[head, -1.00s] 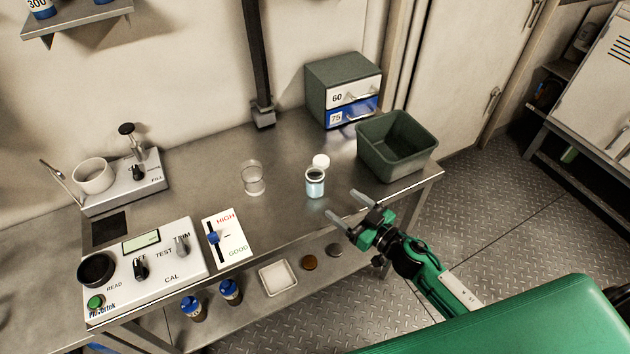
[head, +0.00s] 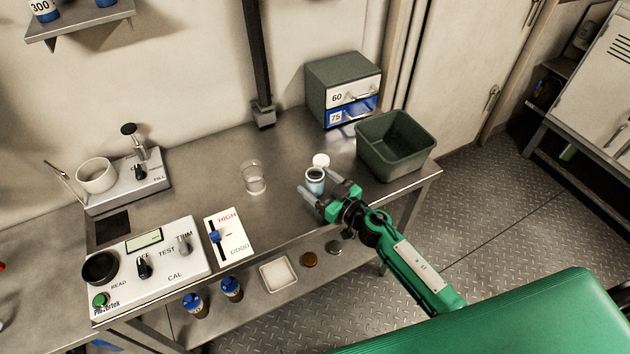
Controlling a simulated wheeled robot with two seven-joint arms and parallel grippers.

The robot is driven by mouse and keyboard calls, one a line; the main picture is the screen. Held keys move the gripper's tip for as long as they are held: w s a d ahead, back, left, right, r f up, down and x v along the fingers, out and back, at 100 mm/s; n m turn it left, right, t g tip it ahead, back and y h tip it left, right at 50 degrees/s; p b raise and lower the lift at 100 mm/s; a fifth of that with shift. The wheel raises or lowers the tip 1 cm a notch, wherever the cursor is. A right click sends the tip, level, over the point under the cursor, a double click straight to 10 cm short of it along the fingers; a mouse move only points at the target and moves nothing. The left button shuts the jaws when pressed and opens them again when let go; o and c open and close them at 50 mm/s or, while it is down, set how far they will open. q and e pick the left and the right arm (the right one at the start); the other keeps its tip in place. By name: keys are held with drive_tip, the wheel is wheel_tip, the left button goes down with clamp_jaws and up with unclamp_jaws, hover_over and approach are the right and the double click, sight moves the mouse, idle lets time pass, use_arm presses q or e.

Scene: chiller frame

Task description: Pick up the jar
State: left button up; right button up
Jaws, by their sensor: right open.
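The jar (head: 315,176) is small, clear and filled with pale blue, with an open top. It stands upright on the metal bench, and its lower part is hidden behind my right gripper. A white round lid (head: 320,160) lies just behind it. My right gripper (head: 318,188) is open at the jar, with one finger to its left and the other to its right. I cannot tell whether the fingers touch the jar. My left gripper does not show.
An empty clear glass (head: 254,178) stands to the left. A dark green bin (head: 396,146) stands at the bench's right end, near a drawer box (head: 340,88). A meter (head: 150,262) and a HIGH/GOOD card (head: 230,232) lie at left. The bench (head: 215,170) between is clear.

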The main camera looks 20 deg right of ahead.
drive_tip(key=c, duration=1.1)
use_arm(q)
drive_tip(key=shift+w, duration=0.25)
use_arm(e)
drive_tip(key=shift+c, duration=0.2)
